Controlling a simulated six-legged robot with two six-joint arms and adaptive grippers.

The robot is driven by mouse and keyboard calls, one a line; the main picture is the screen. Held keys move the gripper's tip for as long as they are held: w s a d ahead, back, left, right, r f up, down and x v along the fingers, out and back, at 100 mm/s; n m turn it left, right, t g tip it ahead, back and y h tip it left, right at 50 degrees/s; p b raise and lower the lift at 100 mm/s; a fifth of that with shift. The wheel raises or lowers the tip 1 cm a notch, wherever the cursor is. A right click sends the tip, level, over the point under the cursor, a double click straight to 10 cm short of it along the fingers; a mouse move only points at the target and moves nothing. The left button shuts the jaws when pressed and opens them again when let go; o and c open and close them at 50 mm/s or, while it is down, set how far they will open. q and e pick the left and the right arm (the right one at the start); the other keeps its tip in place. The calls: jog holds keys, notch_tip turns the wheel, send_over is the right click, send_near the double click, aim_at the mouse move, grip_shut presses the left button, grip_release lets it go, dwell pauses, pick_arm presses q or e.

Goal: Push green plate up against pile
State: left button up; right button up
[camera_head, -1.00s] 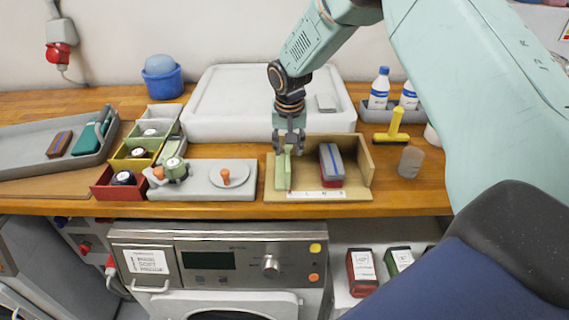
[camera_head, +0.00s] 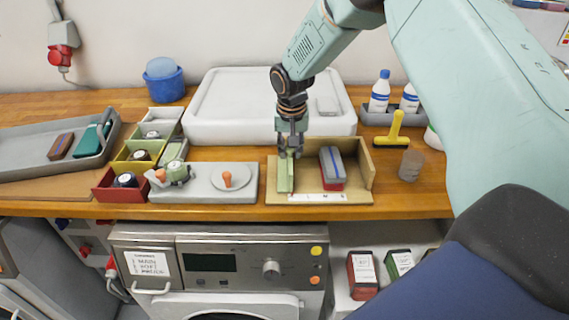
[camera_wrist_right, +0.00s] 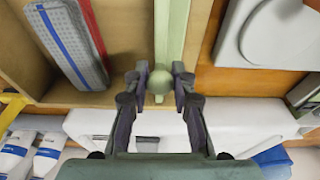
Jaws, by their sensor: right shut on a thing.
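The green plate (camera_head: 286,176) stands as a narrow upright strip in the left part of a shallow wooden tray (camera_head: 276,199). It also shows in the right wrist view (camera_wrist_right: 172,30). My right gripper (camera_head: 290,153) points down at the plate's back end. In the wrist view its fingers (camera_wrist_right: 160,84) are shut on the plate's round green knob. The pile (camera_head: 331,167), grey with a blue stripe on top and red below, lies to the right of the plate. A clear gap of bare tray separates them. The pile shows at left in the wrist view (camera_wrist_right: 68,40). My left gripper is not in view.
The tray has a raised wall (camera_head: 368,165) at right and a marked white strip (camera_head: 317,198) at front. A grey board (camera_head: 206,190) with orange-knobbed pieces is left. A white lidded box (camera_head: 225,105) stands behind. A grey cup (camera_head: 410,163) and yellow tool (camera_head: 395,128) are right.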

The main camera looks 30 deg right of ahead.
jog(key=shift+s+d+p, duration=0.5)
jog(key=shift+d, duration=0.35)
jog(key=shift+s+d+p, duration=0.5)
jog(key=shift+d, duration=0.3)
jog(key=shift+s+d+p, duration=0.5)
jog(key=shift+d, duration=0.35)
jog(key=shift+s+d+p, duration=0.65)
jog(key=shift+d+p, duration=0.25)
jog(key=shift+d, duration=0.2)
jog(key=shift+s+d+p, duration=0.7)
jog(key=shift+d+p, duration=0.15)
jog(key=shift+d, duration=0.25)
jog(key=shift+s+d+p, duration=0.65)
jog(key=shift+d+p, duration=0.25)
jog(key=shift+d, duration=0.2)
jog(key=o, duration=0.7)
jog(key=shift+a, duration=0.1)
jog(key=p+v, duration=0.2)
jog(key=p, duration=0.1)
jog(key=shift+w+r, duration=0.2)
jog(key=shift+r, duration=0.2)
jog(key=shift+w+d+v, duration=0.1)
jog(key=shift+w+v, duration=0.05)
jog(key=shift+v, duration=0.7)
jog(key=shift+w+d+v, duration=0.1)
jog(key=shift+w+v, duration=0.05)
jog(key=shift+v, duration=0.7)
jog(key=shift+w+d+v, duration=0.1)
jog(key=shift+w+v, duration=0.05)
jog(key=shift+v, duration=0.65)
